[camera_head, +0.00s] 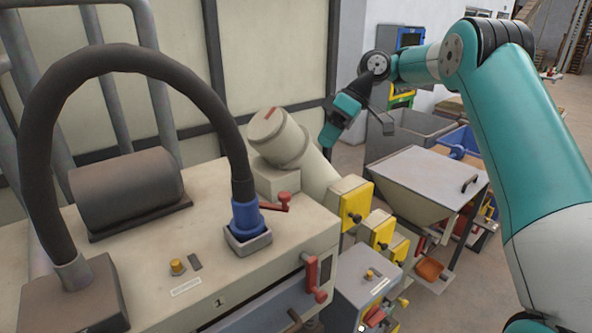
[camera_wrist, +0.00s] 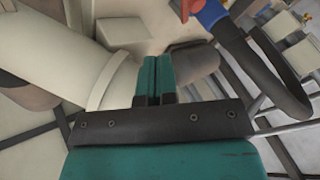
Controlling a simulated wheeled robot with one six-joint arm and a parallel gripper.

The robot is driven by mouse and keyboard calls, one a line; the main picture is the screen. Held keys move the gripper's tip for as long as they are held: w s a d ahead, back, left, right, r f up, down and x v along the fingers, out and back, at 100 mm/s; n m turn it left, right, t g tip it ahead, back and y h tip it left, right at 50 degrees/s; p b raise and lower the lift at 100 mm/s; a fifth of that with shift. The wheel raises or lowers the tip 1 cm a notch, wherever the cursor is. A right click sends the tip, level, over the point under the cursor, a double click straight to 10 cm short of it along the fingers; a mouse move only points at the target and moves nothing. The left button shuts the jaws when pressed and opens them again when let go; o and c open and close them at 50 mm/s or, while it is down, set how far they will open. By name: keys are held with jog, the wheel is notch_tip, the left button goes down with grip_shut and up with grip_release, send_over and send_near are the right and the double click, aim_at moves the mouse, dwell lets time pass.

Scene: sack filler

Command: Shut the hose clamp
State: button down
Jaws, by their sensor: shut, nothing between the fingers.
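The black hose (camera_head: 130,60) arches over the machine top and ends at the right in a blue cuff (camera_head: 246,214). The cuff sits in a square grey socket. A red lever (camera_head: 276,202), which looks like the clamp handle, sticks out to the right beside the cuff; I cannot tell whether it is open or shut. My gripper (camera_head: 327,138) is shut and empty, behind and right of the cuff, near the cream cylinder. In the wrist view my closed teal fingers (camera_wrist: 155,75) show. The blue cuff (camera_wrist: 211,13) and red lever (camera_wrist: 186,8) are at the top edge, apart from the fingers.
A cream slanted cylinder (camera_head: 280,138) stands behind the cuff, close to my gripper. A second red handle (camera_head: 315,280) hangs on the machine's front. Yellow boxes (camera_head: 354,203) line its right side. A grey hopper (camera_head: 425,180) stands further right. The space above the red lever looks clear.

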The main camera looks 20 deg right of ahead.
jog(key=s+a+f+b, duration=0.3)
jog(key=a+f+b, duration=0.4)
jog(key=a+f, duration=0.1)
jog(key=shift+s+a, duration=0.15)
jog(key=shift+a, duration=0.25)
jog(key=shift+a, duration=0.1)
